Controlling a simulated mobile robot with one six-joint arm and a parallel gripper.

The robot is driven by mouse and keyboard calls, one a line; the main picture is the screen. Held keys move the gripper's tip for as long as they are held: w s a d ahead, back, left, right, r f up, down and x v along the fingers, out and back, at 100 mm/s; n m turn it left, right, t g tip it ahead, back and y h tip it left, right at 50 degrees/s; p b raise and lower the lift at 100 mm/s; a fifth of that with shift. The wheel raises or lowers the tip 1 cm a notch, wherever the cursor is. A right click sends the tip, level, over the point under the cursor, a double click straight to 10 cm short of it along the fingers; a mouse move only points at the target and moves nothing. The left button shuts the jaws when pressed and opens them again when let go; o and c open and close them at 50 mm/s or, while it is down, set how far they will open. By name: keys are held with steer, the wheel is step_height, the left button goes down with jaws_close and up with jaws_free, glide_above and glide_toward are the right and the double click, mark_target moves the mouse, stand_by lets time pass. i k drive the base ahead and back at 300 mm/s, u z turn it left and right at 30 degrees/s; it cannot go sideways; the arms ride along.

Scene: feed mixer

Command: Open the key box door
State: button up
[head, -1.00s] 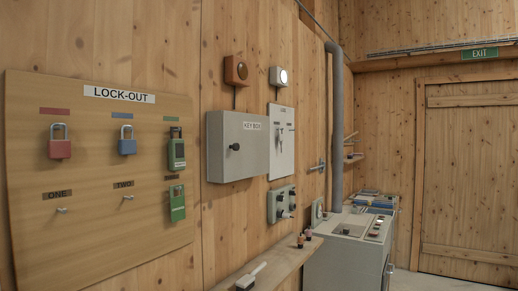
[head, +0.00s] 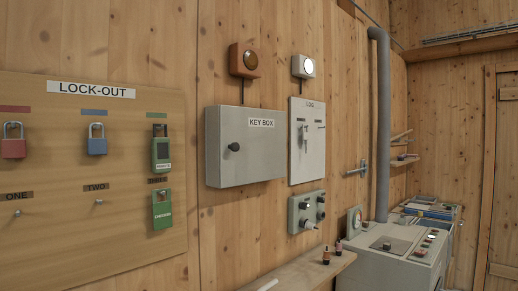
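The key box (head: 260,160) is a grey metal box on the wooden wall, near the middle of the head view. It carries a "KEY BOX" label on its front. Its door is closed, with a round black knob (head: 234,147) on the left side of the front. My gripper is not in view.
A lock-out board (head: 110,215) with several padlocks hangs left of the box. A log panel (head: 308,165) and a switch box (head: 306,212) are to its right. A wooden shelf (head: 305,273) juts out below, and a grey machine (head: 385,265) stands at right.

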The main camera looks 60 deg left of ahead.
mark_target(254, 141)
steer(key=u, duration=0.25)
steer(key=i, duration=0.25)
steer(key=z, duration=0.9)
steer(key=k, duration=0.15)
steer(key=u, duration=2.55)
steer(key=k, duration=0.2)
steer(key=u, duration=1.8)
steer(key=k, duration=0.3)
